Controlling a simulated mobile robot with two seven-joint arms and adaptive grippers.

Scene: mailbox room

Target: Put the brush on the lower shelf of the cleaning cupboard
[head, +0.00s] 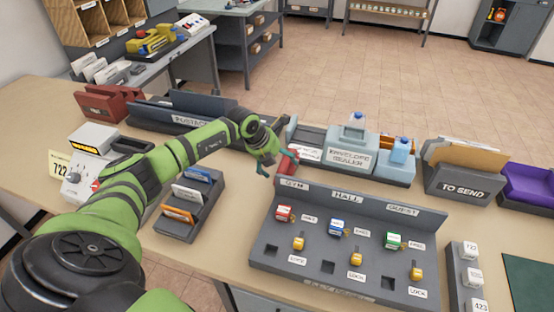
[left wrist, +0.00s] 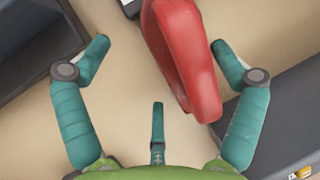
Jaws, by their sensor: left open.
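A red, smooth, rounded thing (head: 289,160) stands on the table just right of my left gripper (head: 268,160). In the left wrist view the red thing (left wrist: 182,50) lies between the spread fingers of the left gripper (left wrist: 158,48), closer to the right finger. I cannot tell whether it is the brush; no bristles show. The left gripper is open and holds nothing. A grey cupboard (head: 513,35) stands far off at the upper right, with an orange bottle (head: 497,15) inside; its lower shelf is not clear. My right gripper is not in view.
Right of the left gripper stand an envelope sealer (head: 352,160) and, in front, a grey board with keys (head: 315,255). A "to send" box (head: 462,187) is at the right. Open tiled floor (head: 400,80) lies beyond the table.

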